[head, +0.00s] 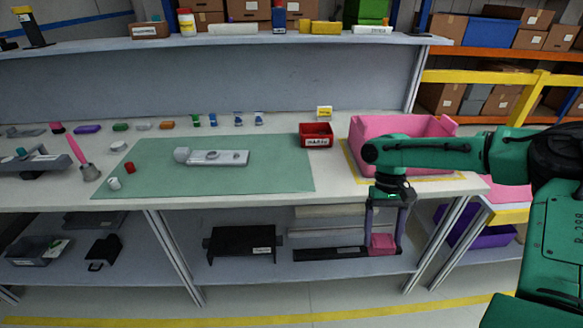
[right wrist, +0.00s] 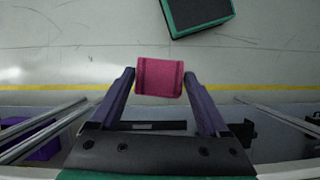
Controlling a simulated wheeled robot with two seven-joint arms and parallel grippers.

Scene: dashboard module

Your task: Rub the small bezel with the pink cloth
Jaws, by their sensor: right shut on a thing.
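My right gripper (head: 384,246) hangs in front of the table's front edge, below the tabletop, fingers pointing down. It is shut on the pink cloth (head: 382,241), a small folded pad. In the right wrist view the pink cloth (right wrist: 159,78) sits between the two purple fingertips. A light grey elongated part (head: 220,158) with a rounded end piece (head: 182,155) lies on the green mat, left of and beyond the gripper. I cannot tell for sure whether this is the small bezel. The cloth is well apart from it. My left gripper is not in view.
A pink bin (head: 440,127) stands at the table's right end behind my right arm, with a red tray (head: 316,141) left of it. Several small coloured parts line the back. The green mat (head: 270,180) is mostly clear.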

